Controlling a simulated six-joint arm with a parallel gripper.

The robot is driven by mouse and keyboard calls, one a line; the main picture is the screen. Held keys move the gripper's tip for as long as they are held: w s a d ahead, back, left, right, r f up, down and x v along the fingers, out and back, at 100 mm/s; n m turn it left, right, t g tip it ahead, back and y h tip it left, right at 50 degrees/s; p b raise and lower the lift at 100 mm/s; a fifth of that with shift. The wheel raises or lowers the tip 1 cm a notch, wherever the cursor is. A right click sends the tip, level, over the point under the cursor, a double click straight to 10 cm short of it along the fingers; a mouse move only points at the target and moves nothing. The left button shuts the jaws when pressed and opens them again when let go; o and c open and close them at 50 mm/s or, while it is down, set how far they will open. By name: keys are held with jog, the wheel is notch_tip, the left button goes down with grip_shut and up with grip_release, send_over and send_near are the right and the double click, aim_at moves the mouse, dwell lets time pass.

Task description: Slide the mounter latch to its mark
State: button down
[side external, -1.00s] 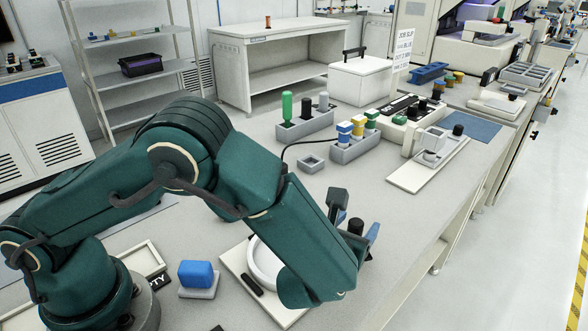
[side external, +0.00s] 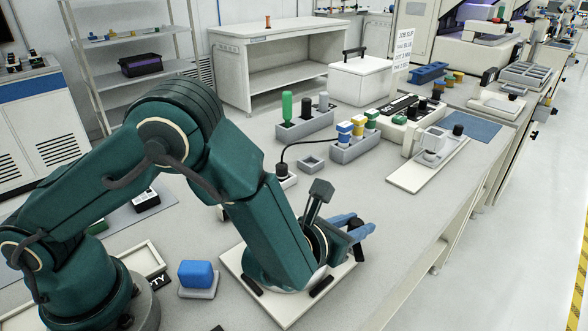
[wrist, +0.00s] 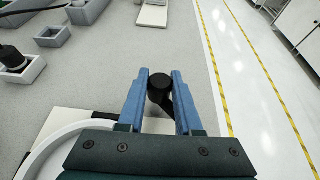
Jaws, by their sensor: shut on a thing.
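My gripper (side external: 360,227) has blue fingers and is low over the right edge of a white base plate (side external: 275,308) at the front of the bench. In the wrist view my gripper (wrist: 161,82) is shut with its fingers on both sides of a round black knob (wrist: 160,84). A short black arm runs down from the knob. The knob looks like the handle of the latch. Part of a white ring (wrist: 52,150) shows at lower left there; my wrist hides most of it. Black bars lie on the plate. I cannot make out a mark.
A blue block on a grey base (side external: 197,292) stands left of the plate. A small grey tray (side external: 311,163), a corded black plug (side external: 283,170) and racks of coloured parts (side external: 355,147) lie beyond. The bench's right edge is close to my gripper.

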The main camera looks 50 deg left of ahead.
aim_at(350, 225)
jog(key=shift+m+h, duration=1.5)
jog(key=shift+h, duration=0.2)
jog(key=shift+r+h, duration=0.1)
jog(key=shift+h, duration=0.2)
jog(key=c, duration=0.6)
grip_release()
jog(key=v, duration=0.3)
jog(key=shift+s, duration=0.2)
jog(key=shift+v, duration=0.85)
jog(key=shift+a+r, duration=0.1)
